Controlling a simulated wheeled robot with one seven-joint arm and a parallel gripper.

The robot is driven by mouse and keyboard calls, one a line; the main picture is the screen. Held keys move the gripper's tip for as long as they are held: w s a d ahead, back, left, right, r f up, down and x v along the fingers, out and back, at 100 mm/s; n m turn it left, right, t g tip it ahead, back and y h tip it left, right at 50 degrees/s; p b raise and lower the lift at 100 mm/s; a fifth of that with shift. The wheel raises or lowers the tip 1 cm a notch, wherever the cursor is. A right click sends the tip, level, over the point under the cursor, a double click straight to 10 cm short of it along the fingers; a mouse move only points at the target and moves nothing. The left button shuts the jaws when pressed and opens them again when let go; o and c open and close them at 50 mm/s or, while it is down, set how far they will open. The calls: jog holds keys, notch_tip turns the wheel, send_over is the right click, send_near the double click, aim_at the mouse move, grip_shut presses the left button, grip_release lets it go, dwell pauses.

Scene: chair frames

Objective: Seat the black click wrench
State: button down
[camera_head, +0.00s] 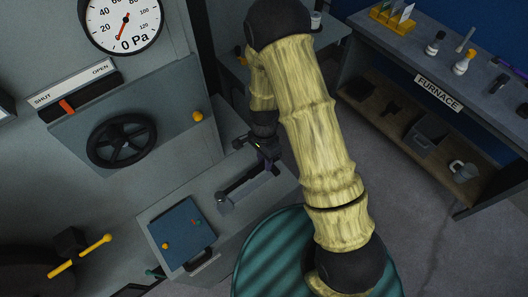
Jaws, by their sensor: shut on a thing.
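My gripper (262,152) is at the end of my arm, low over the grey bench beside the machine. It is shut on a dark, slim thing that looks like the black click wrench (263,166). Much of the wrench is hidden by the gripper or lost in the dark. The wrench is over or at the holder's upper right end. I cannot tell whether they touch.
A blue board (180,232) with small coloured parts lies left of the holder. A black handwheel (121,141), a SHUT/OPEN slider (75,92) and a gauge (122,20) are on the machine. A green ribbed surface (275,255) is in front. A FURNACE bench (438,92) stands right.

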jog(key=shift+s+r, duration=0.1)
jog(key=shift+s, duration=0.05)
jog(key=shift+f+b, duration=1.6)
jog(key=shift+f, duration=0.7)
jog(key=shift+f+b, duration=0.35)
jog(key=shift+f, duration=0.25)
jog(key=shift+s+f, duration=0.1)
jog(key=shift+f, duration=0.15)
jog(key=c, duration=1.1)
grip_release()
